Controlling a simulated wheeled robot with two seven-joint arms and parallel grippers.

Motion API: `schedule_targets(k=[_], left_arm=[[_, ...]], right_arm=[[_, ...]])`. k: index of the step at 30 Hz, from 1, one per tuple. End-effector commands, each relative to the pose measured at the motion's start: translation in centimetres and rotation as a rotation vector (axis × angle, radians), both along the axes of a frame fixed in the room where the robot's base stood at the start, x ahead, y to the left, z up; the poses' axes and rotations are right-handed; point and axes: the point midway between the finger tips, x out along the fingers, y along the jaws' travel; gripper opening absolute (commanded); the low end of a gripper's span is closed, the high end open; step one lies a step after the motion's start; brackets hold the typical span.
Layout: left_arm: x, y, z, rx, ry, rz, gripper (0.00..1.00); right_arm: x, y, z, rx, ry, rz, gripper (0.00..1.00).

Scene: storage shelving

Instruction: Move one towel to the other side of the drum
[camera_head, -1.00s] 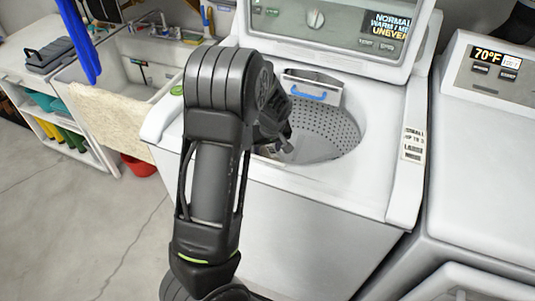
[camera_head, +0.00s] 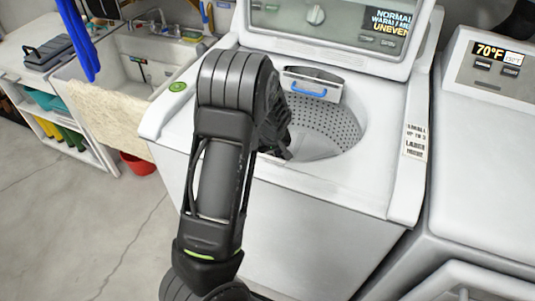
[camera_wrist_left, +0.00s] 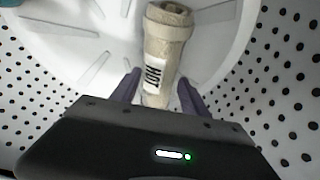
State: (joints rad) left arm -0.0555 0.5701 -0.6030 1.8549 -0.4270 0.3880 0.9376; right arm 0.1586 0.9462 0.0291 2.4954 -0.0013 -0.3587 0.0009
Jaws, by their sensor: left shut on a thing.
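The towel (camera_wrist_left: 167,40) is a beige roll with a white, black-lettered label, seen in the left wrist view inside the washer drum. My left gripper (camera_wrist_left: 160,84) has its two dark fingers on either side of the roll's near part and is shut on it. In the head view my left arm reaches into the open drum (camera_head: 335,122), and its bulk hides the gripper, the towel and the drum's left part. The drum has a grey perforated wall and a white finned bottom. My right gripper is in neither view.
The washer's raised lid (camera_head: 335,22) stands behind the opening, and a dispenser drawer with a blue handle (camera_head: 309,91) juts over the drum's back edge. A second white machine (camera_head: 485,170) is at the right. A sink (camera_head: 135,75) and a red bucket (camera_head: 138,164) are at the left.

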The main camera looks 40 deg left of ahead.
Motion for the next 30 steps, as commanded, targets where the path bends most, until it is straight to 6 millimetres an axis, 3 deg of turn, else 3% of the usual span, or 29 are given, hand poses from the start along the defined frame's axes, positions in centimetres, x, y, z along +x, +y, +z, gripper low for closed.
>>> schedule_targets(k=[9, 19, 25, 30], left_arm=[[0.0, 0.0, 0.1, 0.0, 0.0, 0.0, 0.75], [0.0, 0.0, 0.5, 0.0, 0.0, 0.0, 0.75], [0.0, -0.3, 2.3, 0.001, -0.005, -0.001, 0.75], [-0.6, -1.2, 5.6, 0.0, -0.006, -0.003, 0.75]], right_arm=[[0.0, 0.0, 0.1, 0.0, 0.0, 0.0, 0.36], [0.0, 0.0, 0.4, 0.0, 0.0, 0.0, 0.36], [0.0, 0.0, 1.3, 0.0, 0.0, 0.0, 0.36], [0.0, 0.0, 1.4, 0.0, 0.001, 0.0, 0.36]])
